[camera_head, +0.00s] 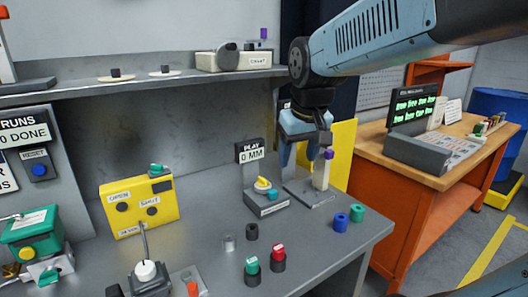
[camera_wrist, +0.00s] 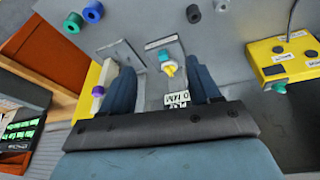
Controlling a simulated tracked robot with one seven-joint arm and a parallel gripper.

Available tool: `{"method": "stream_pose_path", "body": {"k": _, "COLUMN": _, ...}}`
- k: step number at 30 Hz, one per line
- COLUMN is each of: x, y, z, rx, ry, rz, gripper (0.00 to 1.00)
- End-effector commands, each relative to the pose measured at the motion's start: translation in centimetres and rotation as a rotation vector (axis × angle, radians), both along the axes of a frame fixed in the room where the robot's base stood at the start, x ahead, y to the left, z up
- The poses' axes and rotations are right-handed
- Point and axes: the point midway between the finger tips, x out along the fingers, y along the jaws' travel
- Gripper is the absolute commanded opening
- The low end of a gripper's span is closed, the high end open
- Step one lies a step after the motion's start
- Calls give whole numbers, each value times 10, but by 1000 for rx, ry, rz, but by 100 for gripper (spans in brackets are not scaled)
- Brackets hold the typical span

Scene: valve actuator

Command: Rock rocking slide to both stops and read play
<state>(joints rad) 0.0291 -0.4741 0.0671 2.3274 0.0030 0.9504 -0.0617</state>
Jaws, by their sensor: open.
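My gripper (camera_head: 305,150) is open and empty, pointing down above the right part of the grey bench. In the wrist view its dark blue fingers (camera_wrist: 161,72) stand apart, with a small grey block showing between them. That block (camera_head: 266,203) carries a yellow-and-white knob (camera_head: 262,185) and a teal piece (camera_head: 271,195). The play display (camera_head: 250,151) behind it reads 0 MM. A pale upright post with a purple top (camera_head: 328,156) stands on a flat grey plate (camera_head: 312,195); in the wrist view the purple top (camera_wrist: 98,90) lies outside the left finger. I cannot tell which part is the rocking slide.
Black, green and red-topped pieces stand in front. A yellow box (camera_head: 139,208) is at left. A yellow panel (camera_head: 342,150) stands behind the post, and a shelf (camera_head: 150,84) runs above.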

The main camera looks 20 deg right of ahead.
Motion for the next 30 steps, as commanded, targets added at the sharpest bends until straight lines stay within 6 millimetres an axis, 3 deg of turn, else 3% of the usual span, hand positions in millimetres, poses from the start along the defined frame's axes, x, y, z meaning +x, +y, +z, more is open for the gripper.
{"method": "stream_pose_path", "body": {"k": 8, "x": 76, "y": 0, "z": -15, "rx": -23, "ry": 130, "rz": 76, "gripper": 62}}
{"method": "stream_pose_path", "body": {"k": 18, "x": 162, "y": -1, "z": -57, "rx": -27, "ry": 274, "rz": 169, "gripper": 62}}
{"method": "stream_pose_path", "body": {"k": 24, "x": 191, "y": -2, "z": -78, "rx": -22, "ry": 325, "rz": 206, "gripper": 62}}
{"method": "stream_pose_path", "body": {"k": 30, "x": 200, "y": -2, "z": -87, "rx": -20, "ry": 339, "rz": 218, "gripper": 62}}
